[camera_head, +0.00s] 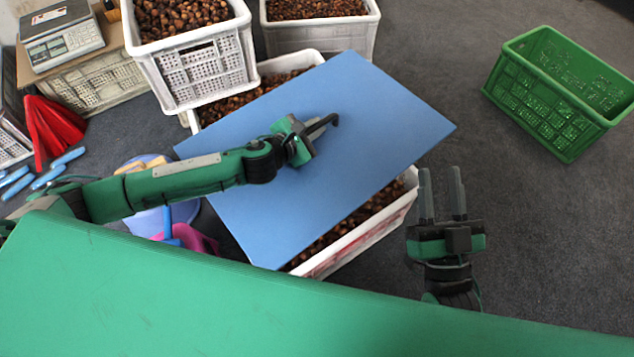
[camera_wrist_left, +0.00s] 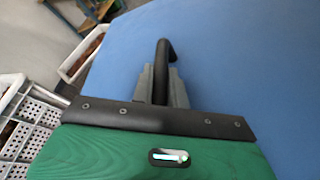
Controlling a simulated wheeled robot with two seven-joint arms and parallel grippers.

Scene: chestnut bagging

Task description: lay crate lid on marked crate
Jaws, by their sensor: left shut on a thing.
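The crate lid is a flat blue board (camera_head: 385,110) with a dark handle (camera_head: 334,119). My left gripper (camera_head: 318,128) is shut on that handle, near the middle of the board. In the left wrist view the handle (camera_wrist_left: 163,60) stands between the fingers, with the blue lid (camera_wrist_left: 240,60) behind it. The lid lies over a white crate (camera_head: 362,237) full of chestnuts, turned at an angle to it. Reddish marking shows on the crate's front wall. I cannot tell whether the lid touches the rim. My right gripper (camera_head: 441,194) is open and empty, right of the crate.
White crates of chestnuts stand at the back, one at left (camera_head: 205,70) and one in the middle (camera_head: 320,38). An empty green crate (camera_head: 555,95) stands at right. A scale (camera_head: 62,38) sits at far left.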

